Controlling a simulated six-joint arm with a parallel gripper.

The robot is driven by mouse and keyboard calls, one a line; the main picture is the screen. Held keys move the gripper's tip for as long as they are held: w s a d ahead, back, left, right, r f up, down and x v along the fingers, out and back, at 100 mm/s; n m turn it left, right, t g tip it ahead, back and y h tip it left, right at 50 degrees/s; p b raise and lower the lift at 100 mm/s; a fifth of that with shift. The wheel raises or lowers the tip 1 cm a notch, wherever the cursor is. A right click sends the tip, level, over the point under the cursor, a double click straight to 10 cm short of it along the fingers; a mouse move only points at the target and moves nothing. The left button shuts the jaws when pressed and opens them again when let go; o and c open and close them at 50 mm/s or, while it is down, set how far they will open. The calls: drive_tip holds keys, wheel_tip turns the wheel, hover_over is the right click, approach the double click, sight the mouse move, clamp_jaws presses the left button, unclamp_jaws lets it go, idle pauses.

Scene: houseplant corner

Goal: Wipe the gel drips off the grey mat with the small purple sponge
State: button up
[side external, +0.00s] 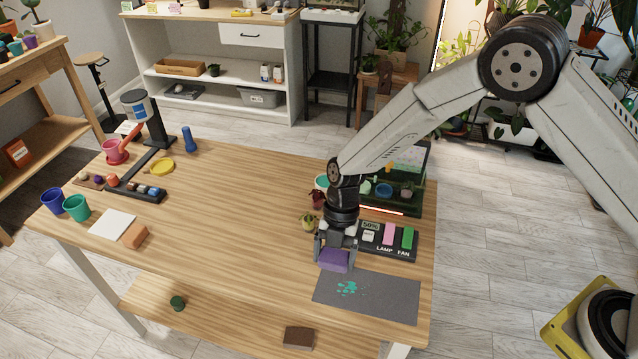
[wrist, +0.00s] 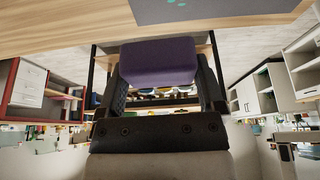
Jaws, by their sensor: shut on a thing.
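The small purple sponge (side external: 334,260) is held between the fingers of my gripper (side external: 334,254), above the far left edge of the grey mat. In the wrist view the purple sponge (wrist: 158,62) fills the space between both fingers of my gripper (wrist: 158,75). The grey mat (side external: 385,300) lies flat at the table's front right; part of it shows at the top of the wrist view (wrist: 215,10). Teal gel drips (side external: 349,289) form a splatter on the mat's left half, and a few small teal spots show in the wrist view (wrist: 178,2).
A panel with LAMP and FAN switches (side external: 388,240) stands just behind the mat. A small potted plant (side external: 308,221) is left of my gripper. The table middle (side external: 235,230) is clear.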

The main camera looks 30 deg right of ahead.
sight(332, 287)
drive_tip(key=shift+f, duration=2.9)
wheel_tip(332, 287, down, 2)
drive_tip(key=shift+f, duration=0.1)
drive_tip(key=shift+s+d, duration=0.35)
drive_tip(key=shift+c, duration=1.1)
drive_tip(key=shift+s+d, duration=2.3)
drive_tip(key=shift+w+a, duration=2.75)
drive_tip(key=shift+s+d+r, duration=0.1)
drive_tip(key=shift+r, duration=4.1)
